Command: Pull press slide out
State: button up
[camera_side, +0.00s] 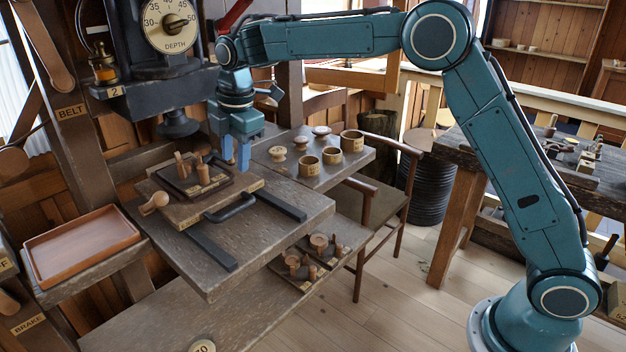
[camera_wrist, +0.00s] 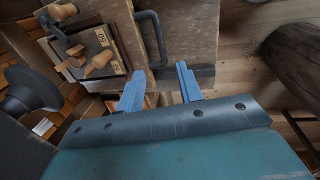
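The press slide (camera_side: 185,213) is a thick wooden board on the worn bench, between dark rails. A dark bar handle (camera_side: 230,207) is fixed along its front edge; the handle also shows in the wrist view (camera_wrist: 160,36). A dark-edged tray with turned wooden pieces (camera_side: 203,174) sits on the slide. My gripper (camera_side: 237,165) points down above the slide's right rear side, apart from the handle in the side view. In the wrist view its two blue fingers (camera_wrist: 158,82) are spread with nothing between them, and the handle lies just beyond their tips.
The press ram (camera_side: 178,125) hangs behind the slide. A round wooden knob (camera_side: 155,203) sticks out at the slide's left. Small wooden cups (camera_side: 331,156) and spools stand on the side shelf at right. An empty tan tray (camera_side: 80,246) lies at left. The bench front is clear.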

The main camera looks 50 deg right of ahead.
aim_at(236, 208)
jog(key=f, duration=0.4)
jog(key=w+f, duration=0.1)
jog(key=f, duration=0.3)
jog(key=w+f, duration=0.1)
jog(key=f, duration=0.4)
jog(key=shift+w, duration=0.2)
grip_shut()
